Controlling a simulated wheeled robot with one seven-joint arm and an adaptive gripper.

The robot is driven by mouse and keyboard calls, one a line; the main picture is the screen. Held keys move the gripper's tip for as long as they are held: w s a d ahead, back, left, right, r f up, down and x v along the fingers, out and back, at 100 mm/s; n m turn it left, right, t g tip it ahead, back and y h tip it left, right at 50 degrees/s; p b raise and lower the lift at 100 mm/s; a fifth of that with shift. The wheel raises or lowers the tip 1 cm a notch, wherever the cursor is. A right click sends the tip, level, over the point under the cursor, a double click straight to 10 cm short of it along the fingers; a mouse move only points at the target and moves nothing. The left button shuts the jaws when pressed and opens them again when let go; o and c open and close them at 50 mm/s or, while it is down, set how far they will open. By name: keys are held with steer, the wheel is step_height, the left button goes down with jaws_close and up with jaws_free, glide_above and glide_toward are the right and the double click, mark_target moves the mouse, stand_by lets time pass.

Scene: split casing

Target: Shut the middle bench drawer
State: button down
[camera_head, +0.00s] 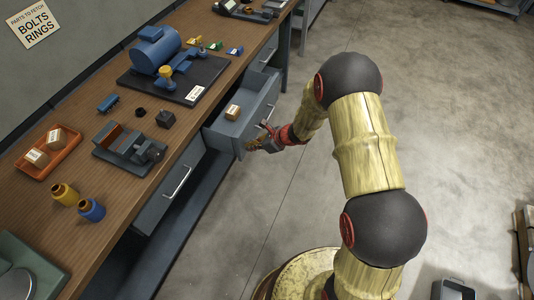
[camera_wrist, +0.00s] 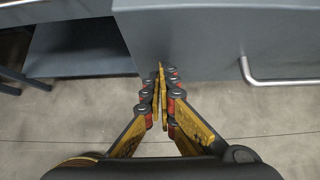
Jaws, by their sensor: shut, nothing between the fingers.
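The middle bench drawer (camera_head: 226,140) is grey and stands pulled out from the bench, with a small tan box (camera_head: 232,112) inside it. In the wrist view its grey front (camera_wrist: 210,40) fills the upper right, with a bar handle (camera_wrist: 285,81) to the right of my fingers. My gripper (camera_wrist: 162,70) is shut and empty, its fingertips at the drawer front, left of the handle. I cannot tell whether they touch it. In the head view my gripper (camera_head: 255,145) is at the near end of the drawer front.
The wooden benchtop (camera_head: 100,205) holds a blue motor on a dark plate (camera_head: 175,80), a vise (camera_head: 128,147) and an orange tray (camera_head: 48,160). A shut drawer with a handle (camera_head: 176,183) is nearer. The concrete floor (camera_head: 450,120) to the right is mostly open.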

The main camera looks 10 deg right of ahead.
mark_target(214, 134)
steer(key=w+a, duration=0.3)
steer(key=a, duration=0.1)
steer(key=w+a, duration=0.3)
steer(key=a, duration=0.2)
steer(key=w+a, duration=0.4)
steer(key=shift+a, duration=0.35)
steer(key=shift+w+a, duration=0.15)
steer(key=shift+a, duration=0.05)
steer(key=shift+r, duration=0.1)
